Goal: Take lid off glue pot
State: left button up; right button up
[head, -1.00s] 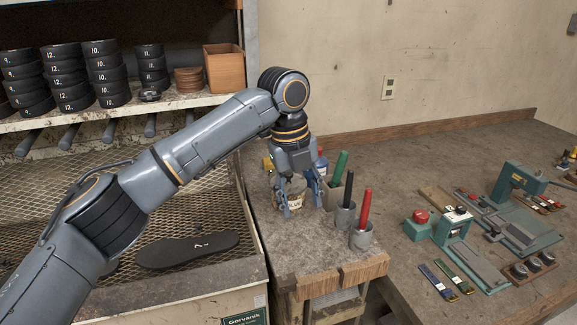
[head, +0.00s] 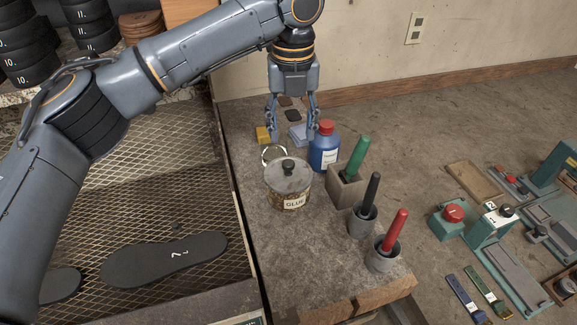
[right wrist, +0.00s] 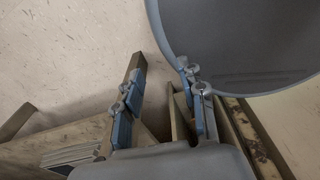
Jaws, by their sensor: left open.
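The glue pot (head: 287,199) stands on the bench's near left part in the head view, with a "GLUE" label on its front. Its grey lid (head: 270,178) with a black knob (head: 288,167) sits on top. My left gripper (head: 293,138) is open and empty, pointing down. It appears above and behind the pot in the picture, apart from the lid. My right gripper (right wrist: 162,105) shows in the right wrist view with its fingers apart and nothing held between them.
A blue bottle with a red cap (head: 325,152) stands right behind the pot. Green, black and red-handled tools in holders (head: 361,222) line its right. A pale ring (head: 273,154) is close behind the pot. A mesh tray (head: 150,205) lies left. A large grey round surface (right wrist: 240,45) is beside my right gripper.

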aim_at(288, 162)
pick_arm(q)
notch_tip(288, 162, down, 4)
jog(key=shift+w+a+r, duration=0.1)
jog(key=shift+w, duration=0.05)
jog(key=shift+f+p, duration=0.35)
jog(key=shift+f, duration=0.1)
jog(key=f, duration=0.2)
jog(key=s+f+p, duration=0.1)
jog(key=shift+a+f, duration=0.2)
jog(key=shift+a, duration=0.1)
jog(key=shift+f, duration=0.3)
jog(key=shift+w+f, duration=0.1)
grip_shut()
pick_arm(e)
jog(key=shift+w+a+r, duration=0.2)
jog(key=shift+w+r, duration=0.65)
jog(key=shift+r, duration=0.05)
